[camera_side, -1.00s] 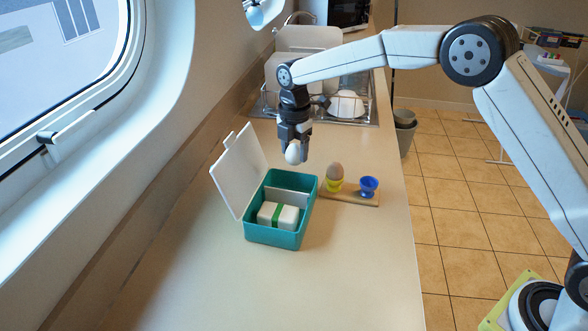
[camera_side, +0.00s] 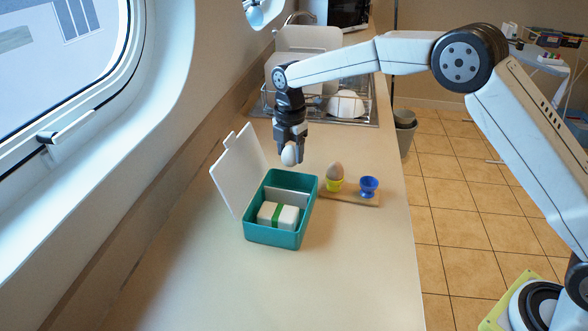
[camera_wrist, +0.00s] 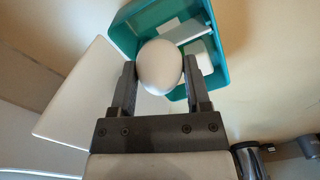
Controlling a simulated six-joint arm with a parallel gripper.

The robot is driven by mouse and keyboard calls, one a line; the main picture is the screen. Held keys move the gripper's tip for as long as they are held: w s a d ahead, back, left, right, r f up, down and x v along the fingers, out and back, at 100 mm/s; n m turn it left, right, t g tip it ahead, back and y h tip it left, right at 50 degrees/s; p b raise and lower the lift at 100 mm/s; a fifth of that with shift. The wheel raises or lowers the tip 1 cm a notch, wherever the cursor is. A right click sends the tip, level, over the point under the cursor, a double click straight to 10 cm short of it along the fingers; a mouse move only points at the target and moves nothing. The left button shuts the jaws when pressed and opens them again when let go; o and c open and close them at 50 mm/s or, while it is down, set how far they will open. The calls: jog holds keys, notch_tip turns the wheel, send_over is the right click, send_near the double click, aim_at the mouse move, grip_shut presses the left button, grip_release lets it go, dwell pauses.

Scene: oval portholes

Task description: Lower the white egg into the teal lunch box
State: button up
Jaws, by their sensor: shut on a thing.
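The white egg (camera_side: 289,155) is held between the fingers of my gripper (camera_side: 291,150), above the far end of the teal lunch box (camera_side: 273,237). In the wrist view the egg (camera_wrist: 160,67) sits between both fingertips of my gripper (camera_wrist: 160,75), in front of the teal lunch box (camera_wrist: 134,29) and hiding part of it. The box is open, with its white lid (camera_side: 238,170) raised on the left side. A divider crosses the box. The near compartment holds a white block with a green band (camera_side: 278,215). The far compartment is partly hidden by its wall.
A wooden board (camera_side: 355,197) right of the box carries a brown egg (camera_side: 335,170) in a yellow cup and an empty-looking blue egg cup (camera_side: 369,187). A dish rack (camera_side: 330,103) stands behind. The counter in front of the box is clear.

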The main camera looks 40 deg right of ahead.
jog(key=shift+f, duration=0.1)
jog(key=shift+f, duration=2.35)
jog(key=shift+f, duration=2.55)
dwell(2.2)
jog(key=o, duration=0.8)
jog(key=shift+r, duration=0.1)
